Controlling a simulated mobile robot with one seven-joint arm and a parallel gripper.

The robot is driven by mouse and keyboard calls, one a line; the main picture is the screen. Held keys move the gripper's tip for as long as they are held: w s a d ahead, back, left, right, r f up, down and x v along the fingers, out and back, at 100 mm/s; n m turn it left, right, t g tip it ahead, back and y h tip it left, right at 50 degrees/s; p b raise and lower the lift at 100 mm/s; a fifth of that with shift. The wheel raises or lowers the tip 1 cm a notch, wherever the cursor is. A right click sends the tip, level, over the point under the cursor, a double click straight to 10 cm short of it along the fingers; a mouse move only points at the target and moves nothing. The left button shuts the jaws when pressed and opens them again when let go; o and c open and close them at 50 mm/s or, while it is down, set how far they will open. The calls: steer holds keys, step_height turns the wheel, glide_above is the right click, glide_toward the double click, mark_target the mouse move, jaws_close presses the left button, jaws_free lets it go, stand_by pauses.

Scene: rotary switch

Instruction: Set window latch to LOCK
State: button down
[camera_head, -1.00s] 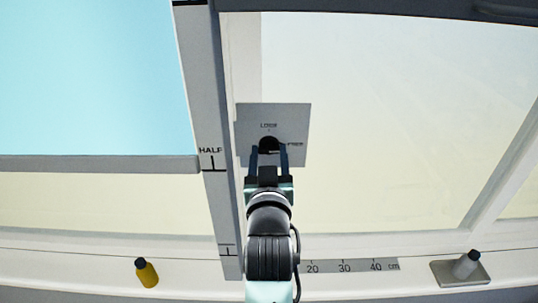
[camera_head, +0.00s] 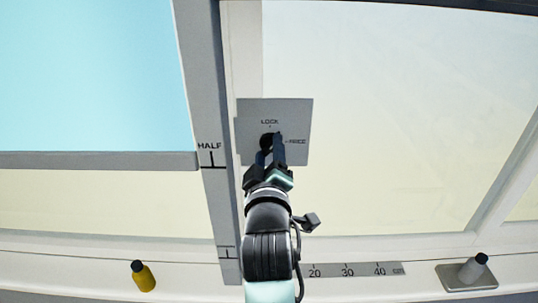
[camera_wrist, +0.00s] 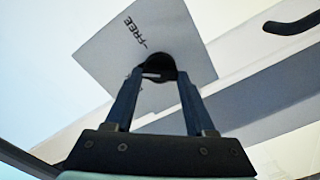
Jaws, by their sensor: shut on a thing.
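The window latch is a black round knob (camera_head: 267,142) on a grey square plate (camera_head: 299,118) fixed to the window frame. The plate reads LOCK above the knob and FREE to its right. In the wrist view the knob (camera_wrist: 155,66) sits between my two dark fingers, with the FREE mark on the plate (camera_wrist: 185,40) above it. My gripper (camera_head: 270,148) is shut on the knob, one finger on each side. It looks rolled compared with the plate.
A yellow bottle with a dark cap (camera_head: 143,276) stands on the sill at left. A grey capped bottle (camera_head: 472,270) stands on a small grey plate at right. A ruler strip (camera_head: 355,270) marked in cm runs along the sill. A vertical strip (camera_head: 214,180) marked HALF is left of the latch.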

steer(key=n+b, duration=0.1)
steer(key=n, duration=0.3)
steer(key=shift+f, duration=0.1)
steer(key=shift+n, duration=1.7)
steer(key=shift+c, duration=1.2)
jaws_free()
steer(key=s+b, duration=0.4)
steer(key=s, duration=0.9)
